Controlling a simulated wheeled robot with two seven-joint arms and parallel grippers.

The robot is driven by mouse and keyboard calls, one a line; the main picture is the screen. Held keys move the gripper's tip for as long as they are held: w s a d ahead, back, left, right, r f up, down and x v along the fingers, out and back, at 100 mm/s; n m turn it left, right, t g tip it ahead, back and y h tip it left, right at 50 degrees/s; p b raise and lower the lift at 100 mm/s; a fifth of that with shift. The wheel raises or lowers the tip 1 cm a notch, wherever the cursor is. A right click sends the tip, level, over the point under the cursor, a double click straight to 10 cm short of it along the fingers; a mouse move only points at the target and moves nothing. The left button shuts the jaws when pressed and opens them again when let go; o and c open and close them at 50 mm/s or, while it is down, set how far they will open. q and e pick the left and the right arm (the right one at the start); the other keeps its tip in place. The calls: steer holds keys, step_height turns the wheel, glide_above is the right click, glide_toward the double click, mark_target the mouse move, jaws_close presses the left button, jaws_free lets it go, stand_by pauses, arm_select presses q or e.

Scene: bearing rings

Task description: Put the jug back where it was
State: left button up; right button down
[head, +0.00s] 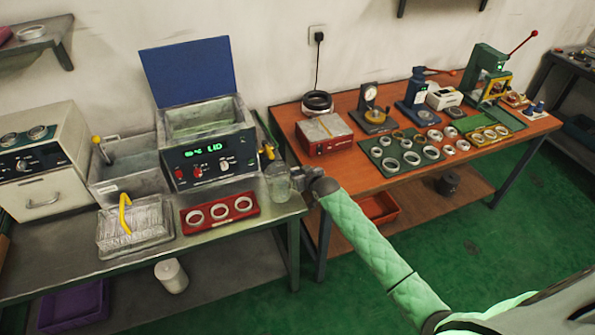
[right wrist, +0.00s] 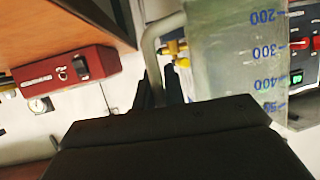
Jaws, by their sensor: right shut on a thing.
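The clear jug (head: 278,182) is at the right end of the left bench, beside the bath with the LID display (head: 208,150). In the right wrist view the jug (right wrist: 225,55) has blue marks 200, 300 and 400, upside down in the picture. My right gripper (head: 297,181) is shut on the jug's handle, to the right of its body. In the right wrist view the gripper's dark fingers (right wrist: 160,92) close around the handle (right wrist: 152,50). I cannot tell whether the jug touches the bench. My left gripper is not in view.
A red tray (head: 220,221) with rings and a wire basket (head: 135,242) with a yellow handle stand on the left bench. Yellow-handled taps (head: 269,152) are behind the jug. The orange bench (head: 345,165) to the right holds a red box (head: 325,146), presses, gauges and rings.

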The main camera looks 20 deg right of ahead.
steer(key=shift+f, duration=0.1)
steer(key=c, duration=1.5)
jaws_free()
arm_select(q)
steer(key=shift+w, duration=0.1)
